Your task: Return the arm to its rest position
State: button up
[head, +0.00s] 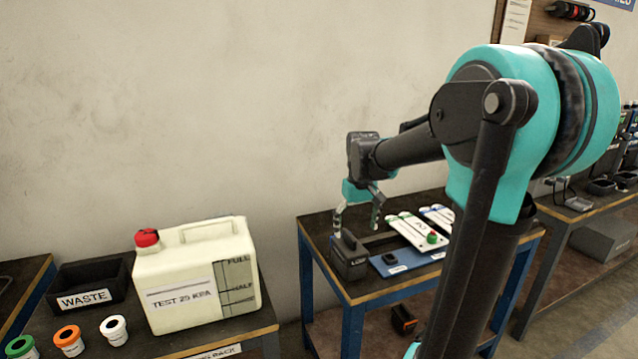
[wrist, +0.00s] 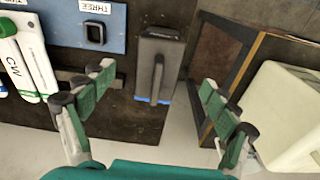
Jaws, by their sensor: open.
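My gripper (head: 357,214) is open and empty in the head view, above the left part of a dark-topped table with blue legs (head: 358,310). Its two fingers also show spread apart in the wrist view (wrist: 160,110). A dark block with a handle (head: 348,257) stands on the table just below my gripper. In the wrist view this block (wrist: 158,75) appears between and beyond the fingertips, apart from them. My arm reaches out from the right of the head view and bends down to the table.
A blue mat (head: 408,262) with a small black part and white labelled strips (head: 408,230) lie on the same table. A white jug with a red cap (head: 195,275), a WASTE bin (head: 88,285) and several coloured-ring cups stand at left. A gap separates the tables.

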jog(key=s+d+f+m+t, duration=0.1)
jog(key=s+f, duration=0.4)
jog(key=s, duration=0.1)
jog(key=s+d+f+m+t, duration=0.1)
jog(key=s+f, duration=0.3)
jog(key=s, duration=0.2)
jog(key=s+d+f+m+t, duration=0.1)
jog(key=s+f, duration=0.4)
jog(key=s, duration=0.1)
jog(key=shift+s+f, duration=0.2)
jog(key=shift+f, duration=0.1)
jog(key=shift+c, duration=0.4)
